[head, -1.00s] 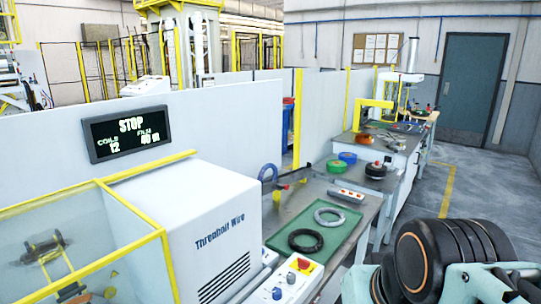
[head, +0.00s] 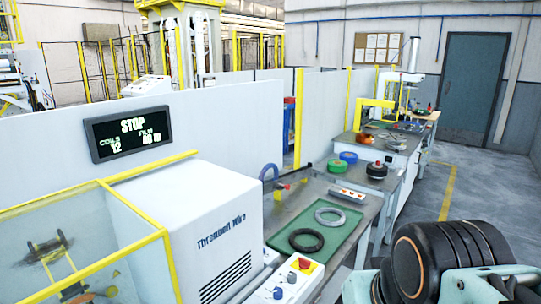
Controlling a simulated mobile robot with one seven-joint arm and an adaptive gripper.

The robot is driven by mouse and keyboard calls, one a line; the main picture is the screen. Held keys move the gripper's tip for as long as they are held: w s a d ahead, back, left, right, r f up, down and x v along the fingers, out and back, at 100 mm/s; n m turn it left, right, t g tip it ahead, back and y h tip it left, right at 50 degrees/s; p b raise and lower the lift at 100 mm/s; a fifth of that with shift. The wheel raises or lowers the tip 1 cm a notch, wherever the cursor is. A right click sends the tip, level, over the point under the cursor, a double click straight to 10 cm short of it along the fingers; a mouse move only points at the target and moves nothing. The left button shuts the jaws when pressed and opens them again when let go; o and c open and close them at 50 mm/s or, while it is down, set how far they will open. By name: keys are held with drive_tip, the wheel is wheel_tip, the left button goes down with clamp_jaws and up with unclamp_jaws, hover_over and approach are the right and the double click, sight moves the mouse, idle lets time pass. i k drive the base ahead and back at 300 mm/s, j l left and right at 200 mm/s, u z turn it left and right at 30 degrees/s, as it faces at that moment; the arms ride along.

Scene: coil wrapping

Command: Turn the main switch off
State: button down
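A white control panel (head: 287,288) stands at the bottom middle of the head view, beside the white machine housing (head: 200,225). On it are a yellow plate with a red knob (head: 304,263), a small dark grey knob (head: 291,276) and a blue knob (head: 277,292). Which of these is the main switch, and how it is set, I cannot tell at this size. The wall display (head: 128,134) reads STOP, with COILS 12 below.
A green mat (head: 345,237) right of the panel holds a black coil (head: 306,240) and a grey coil (head: 330,216). A power strip (head: 347,195) and tape rolls lie farther back on the benches. A yellow-framed clear guard (head: 80,240) is at the left. Floor at right is free.

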sight(304, 264)
drive_tip(key=u, duration=1.35)
drive_tip(key=z, duration=1.35)
drive_tip(key=i+j+z, duration=0.45)
drive_tip(key=i, duration=0.15)
drive_tip(key=i+l, duration=0.05)
drive_tip(key=l, duration=0.05)
